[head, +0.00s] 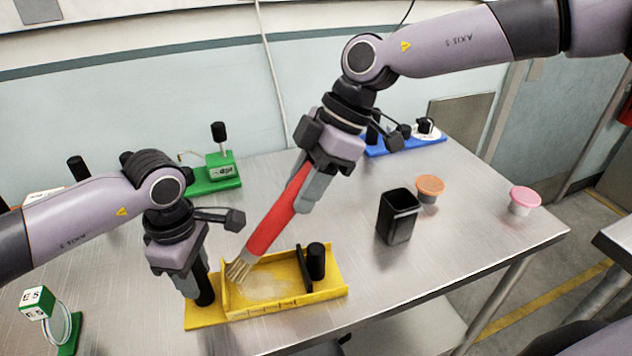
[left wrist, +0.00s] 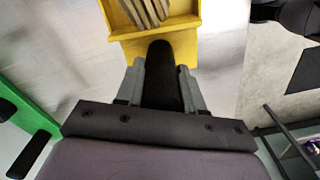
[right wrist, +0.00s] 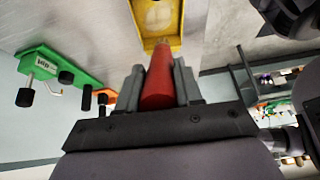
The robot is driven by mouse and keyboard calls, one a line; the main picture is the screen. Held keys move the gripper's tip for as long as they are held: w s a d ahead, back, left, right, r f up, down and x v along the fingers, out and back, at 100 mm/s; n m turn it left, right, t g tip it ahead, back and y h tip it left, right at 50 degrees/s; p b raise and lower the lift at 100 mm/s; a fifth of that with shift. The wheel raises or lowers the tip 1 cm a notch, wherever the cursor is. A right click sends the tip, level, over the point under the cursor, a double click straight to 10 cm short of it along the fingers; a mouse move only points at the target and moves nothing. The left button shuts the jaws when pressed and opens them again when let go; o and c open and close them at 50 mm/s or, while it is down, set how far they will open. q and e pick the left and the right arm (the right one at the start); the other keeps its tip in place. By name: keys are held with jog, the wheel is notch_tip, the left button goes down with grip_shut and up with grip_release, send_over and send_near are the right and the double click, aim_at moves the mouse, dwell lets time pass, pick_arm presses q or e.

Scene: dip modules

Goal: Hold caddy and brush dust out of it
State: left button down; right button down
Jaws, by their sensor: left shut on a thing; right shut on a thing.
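The yellow caddy (head: 335,288) sits on the steel table near its front edge, with pale dust (head: 265,288) on its floor. A black post stands at its left end and a black knob (head: 316,261) with a dark divider toward its right. My left gripper (head: 197,290) is shut on the black post, also seen in the left wrist view (left wrist: 162,80). My right gripper (head: 310,190) is shut on the red handle of the brush (head: 272,226). The brush is tilted, its bristles (head: 238,271) at the caddy's left part; whether they touch the floor is unclear.
A black open bin (head: 398,218) stands right of the caddy. Orange-lidded (head: 430,188) and pink-lidded (head: 524,200) cups are further right. A green module (head: 215,175) and a blue module (head: 405,142) stand at the back. A green stand (head: 62,325) is at front left.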

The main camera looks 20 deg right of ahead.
jog(key=shift+a, duration=0.8)
jog(key=shift+a+r, duration=0.2)
jog(key=shift+a, duration=0.05)
jog(key=d, duration=1)
jog(key=shift+s+d+r, duration=0.15)
jog(key=shift+d+r, duration=0.1)
jog(key=shift+d, duration=0.15)
notch_tip(320, 180, up, 6)
dwell(0.5)
jog(key=shift+r, duration=0.1)
notch_tip(320, 180, up, 3)
jog(key=shift+f, duration=0.1)
dwell(0.5)
dwell(0.6)
